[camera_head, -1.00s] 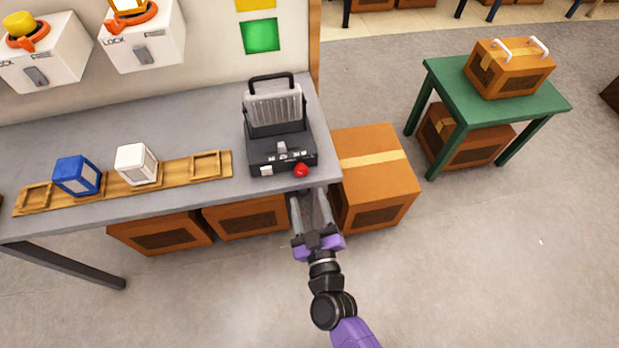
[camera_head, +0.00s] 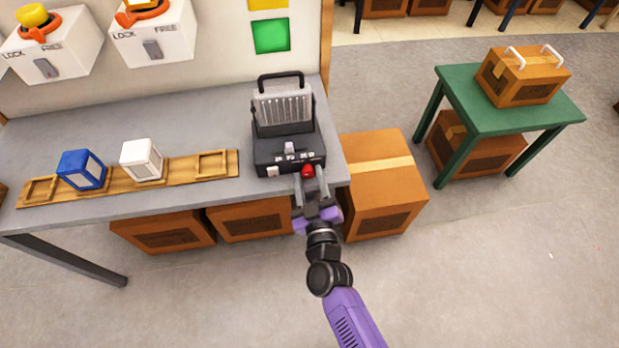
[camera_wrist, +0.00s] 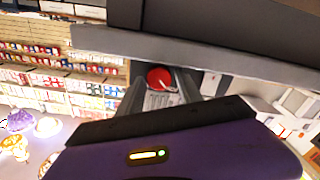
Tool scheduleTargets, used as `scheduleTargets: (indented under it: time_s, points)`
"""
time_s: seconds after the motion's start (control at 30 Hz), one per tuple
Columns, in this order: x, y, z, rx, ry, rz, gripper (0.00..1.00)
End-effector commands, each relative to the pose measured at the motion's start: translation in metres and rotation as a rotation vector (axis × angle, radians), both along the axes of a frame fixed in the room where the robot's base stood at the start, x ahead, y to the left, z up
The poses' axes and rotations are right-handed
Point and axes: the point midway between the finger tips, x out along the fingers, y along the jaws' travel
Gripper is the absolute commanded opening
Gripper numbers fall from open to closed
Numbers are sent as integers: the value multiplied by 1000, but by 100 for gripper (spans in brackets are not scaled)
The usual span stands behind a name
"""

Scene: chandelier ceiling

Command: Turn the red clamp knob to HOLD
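The red clamp knob (camera_head: 308,171) is on the front right of a dark grey device (camera_head: 275,150) that stands on the grey workbench. My gripper (camera_head: 310,184) is at the bench's front edge, with its two fingers apart, one on each side of the knob. In the wrist view the red knob (camera_wrist: 160,78) shows between the two spread fingers of my gripper (camera_wrist: 160,92). I cannot tell whether either finger touches it. The markings on the device front are too small to read.
A wooden rail (camera_head: 120,180) on the bench carries a blue block (camera_head: 82,170) and a white block (camera_head: 142,160). Lock boxes (camera_head: 150,40) are on the wall panel. A cardboard box (camera_head: 382,190) stands beside the bench. A green table (camera_head: 510,115) stands at the right.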

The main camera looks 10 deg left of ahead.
Motion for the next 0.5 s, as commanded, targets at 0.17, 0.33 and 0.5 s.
scheduleTargets:
  time_s: [0.17,0.33,0.5]
  points:
    - [0,0,0,0,0,0,5]
    - [0,0,0,2,1,0,0]
    - [0,-1,0,28,8,0,0]
